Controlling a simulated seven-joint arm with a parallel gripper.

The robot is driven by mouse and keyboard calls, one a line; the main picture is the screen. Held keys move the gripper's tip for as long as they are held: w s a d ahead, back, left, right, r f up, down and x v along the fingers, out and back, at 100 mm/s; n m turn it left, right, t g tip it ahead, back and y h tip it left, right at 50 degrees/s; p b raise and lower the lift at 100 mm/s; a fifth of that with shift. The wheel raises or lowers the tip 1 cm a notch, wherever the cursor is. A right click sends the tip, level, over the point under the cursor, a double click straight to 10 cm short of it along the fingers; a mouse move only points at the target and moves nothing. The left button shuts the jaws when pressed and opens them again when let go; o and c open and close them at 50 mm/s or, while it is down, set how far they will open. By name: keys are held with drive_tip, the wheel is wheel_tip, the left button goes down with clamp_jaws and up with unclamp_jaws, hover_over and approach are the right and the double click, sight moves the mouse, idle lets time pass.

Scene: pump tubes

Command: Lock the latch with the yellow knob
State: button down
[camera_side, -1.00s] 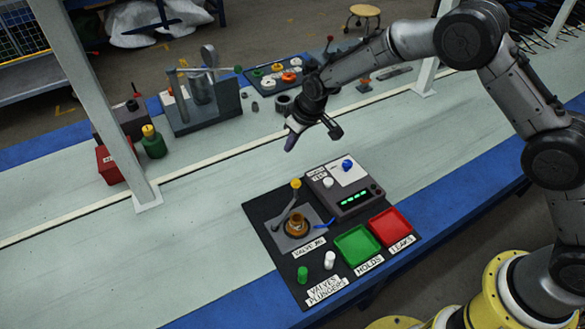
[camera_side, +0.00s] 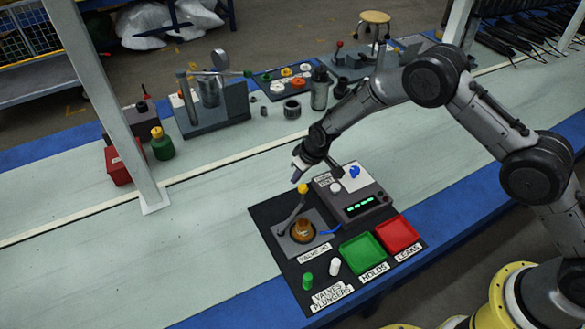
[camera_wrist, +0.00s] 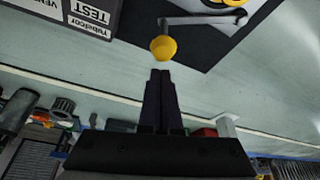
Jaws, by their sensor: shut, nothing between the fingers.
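The yellow knob (camera_side: 303,188) tops the latch's grey lever (camera_side: 292,208), which stands up at an angle over the valve jig (camera_side: 303,234) on the black mat. An orange-brown round part (camera_side: 302,230) sits in the jig. My gripper (camera_side: 297,178) is shut and empty, just behind and above the knob in the side view. In the wrist view my gripper (camera_wrist: 160,75) points at the yellow knob (camera_wrist: 163,47), with a small gap showing between fingertips and knob. The lever (camera_wrist: 205,20) runs right from the knob there. Whether they touch is unclear.
The test box (camera_side: 350,192) with a white and a blue knob stands right of the lever, close to my gripper. Green (camera_side: 362,253) and red (camera_side: 397,234) trays lie in front of it. The bench left of the mat is clear.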

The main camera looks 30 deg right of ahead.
sight(306, 186)
drive_tip(key=shift+s+d, duration=0.5)
drive_tip(key=shift+s, duration=0.25)
idle(0.3)
drive_tip(key=shift+s+d, duration=0.4)
drive_tip(key=shift+s, duration=0.45)
drive_tip(key=shift+s+d+f, duration=0.1)
drive_tip(key=shift+s+d, duration=0.1)
drive_tip(key=shift+s, duration=0.6)
drive_tip(key=shift+s+d, duration=0.2)
drive_tip(key=shift+s, duration=0.6)
drive_tip(key=shift+w, duration=0.1)
